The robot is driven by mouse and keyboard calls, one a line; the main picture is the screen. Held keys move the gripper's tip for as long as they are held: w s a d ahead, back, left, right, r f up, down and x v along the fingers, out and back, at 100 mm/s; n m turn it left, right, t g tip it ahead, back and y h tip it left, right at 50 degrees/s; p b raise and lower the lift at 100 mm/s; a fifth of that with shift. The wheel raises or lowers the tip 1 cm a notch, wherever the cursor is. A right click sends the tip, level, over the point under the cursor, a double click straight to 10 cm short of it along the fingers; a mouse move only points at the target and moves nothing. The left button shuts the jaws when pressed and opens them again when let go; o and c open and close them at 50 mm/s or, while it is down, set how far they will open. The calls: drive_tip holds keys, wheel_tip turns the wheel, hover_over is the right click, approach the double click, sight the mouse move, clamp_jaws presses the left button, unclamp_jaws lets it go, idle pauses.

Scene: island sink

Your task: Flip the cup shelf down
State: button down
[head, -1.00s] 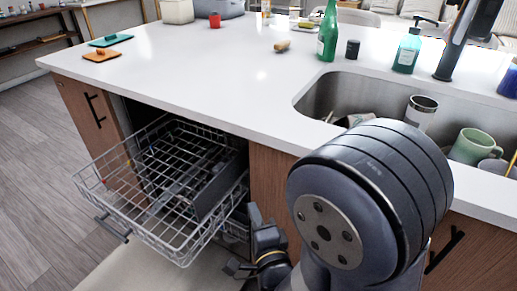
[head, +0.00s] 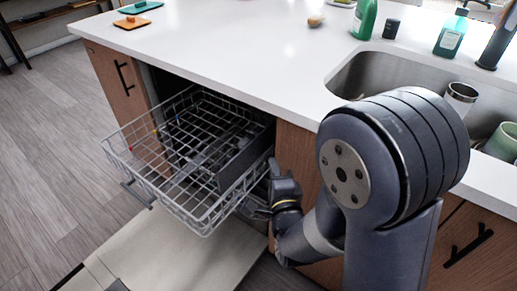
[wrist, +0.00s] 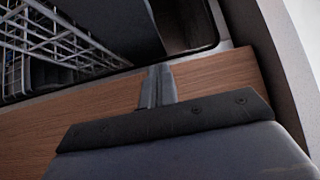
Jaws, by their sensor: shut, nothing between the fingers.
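The dishwasher's upper rack (head: 160,185) is pulled out from under the counter. A dark grey panel, which looks like the cup shelf (head: 245,162), runs along the rack's right side and appears raised on edge. My gripper (head: 254,208) is beside the rack's right front corner, near the wooden cabinet front. In the wrist view my gripper's fingers (wrist: 156,86) are together and empty, against a background of wood. The rack (wrist: 55,38) and the dark panel (wrist: 110,22) show at the wrist view's upper left. Whether the fingers touch the rack cannot be told.
The open dishwasher door (head: 170,250) lies low under the rack. The white countertop (head: 230,60) overhangs the dishwasher. A sink (head: 390,75) with cups is at the right. Grey floor (head: 50,160) is free at the left.

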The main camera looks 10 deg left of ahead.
sight(255, 140)
drive_tip(key=shift+w+a, duration=2.6)
drive_tip(key=shift+w, duration=0.05)
drive_tip(key=shift+a+r+p, duration=0.1)
drive_tip(key=shift+p, duration=0.2)
